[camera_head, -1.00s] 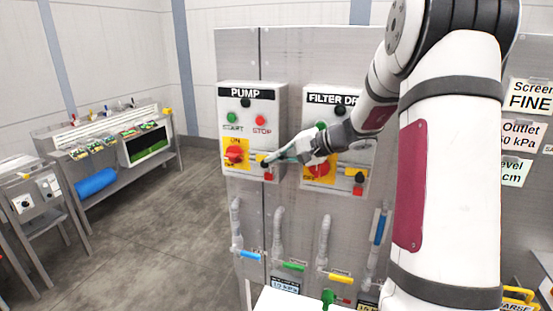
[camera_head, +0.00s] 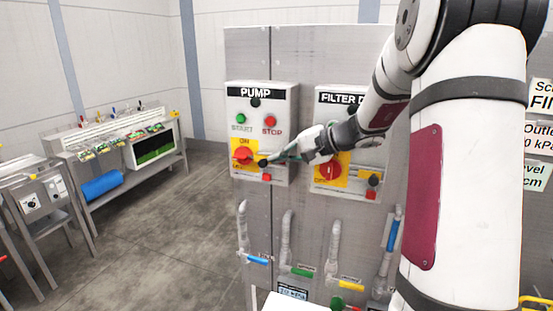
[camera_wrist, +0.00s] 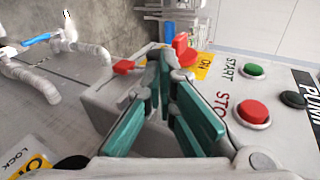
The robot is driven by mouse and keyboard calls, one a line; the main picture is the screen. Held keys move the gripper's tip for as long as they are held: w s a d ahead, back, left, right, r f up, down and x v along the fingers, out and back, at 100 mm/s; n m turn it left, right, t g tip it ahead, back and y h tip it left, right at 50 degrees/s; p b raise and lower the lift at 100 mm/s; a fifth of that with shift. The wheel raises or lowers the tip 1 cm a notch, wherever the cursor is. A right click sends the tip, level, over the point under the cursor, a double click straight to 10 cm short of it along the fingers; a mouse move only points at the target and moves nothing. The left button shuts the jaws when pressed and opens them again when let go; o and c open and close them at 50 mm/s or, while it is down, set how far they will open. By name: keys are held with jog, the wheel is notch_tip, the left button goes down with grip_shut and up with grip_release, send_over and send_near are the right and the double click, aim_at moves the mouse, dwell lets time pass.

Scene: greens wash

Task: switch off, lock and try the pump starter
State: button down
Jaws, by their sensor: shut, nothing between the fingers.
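The pump starter (camera_head: 279,98) is a pale box labelled PUMP on the grey cabinet. It has a green START button (camera_head: 241,119), a red STOP button (camera_head: 270,122) and a red rotary switch (camera_head: 242,155) on a yellow plate marked ON. My gripper (camera_head: 263,162) is shut and empty, its tips just right of the switch. In the wrist view the green fingers (camera_wrist: 165,62) come together close beside the red switch (camera_wrist: 184,50); contact cannot be told. A small red piece (camera_head: 266,178) sits at the box's lower edge, perhaps a padlock. The handle's exact angle is unclear.
A similar FILTER starter box (camera_head: 325,96) stands to the right, partly behind my arm. Pipes with coloured handles, such as the blue one (camera_head: 256,259), run below. A bench (camera_head: 70,150) stands at the left. The floor (camera_head: 165,235) between is clear.

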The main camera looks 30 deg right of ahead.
jog(key=s+d, duration=0.5)
jog(key=s, duration=0.4)
jog(key=shift+d, duration=0.4)
jog(key=shift+s, duration=0.1)
jog(key=s+a+r+n+g, duration=0.1)
jog(key=s+a+n+g, duration=0.25)
jog(key=a, duration=0.55)
jog(key=s+a+r+n+g, duration=0.15)
jog(key=s+a, duration=0.25)
jog(key=a, duration=0.6)
jog(key=s+a+n+h, duration=0.2)
jog(key=s+n+h, duration=0.1)
jog(key=s, duration=0.4)
jog(key=s+a+n+h, duration=0.3)
jog(key=s, duration=0.4)
jog(key=shift+s+a+n+h, duration=0.15)
jog(key=shift+a+n+h, duration=0.15)
jog(key=shift+a, duration=0.05)
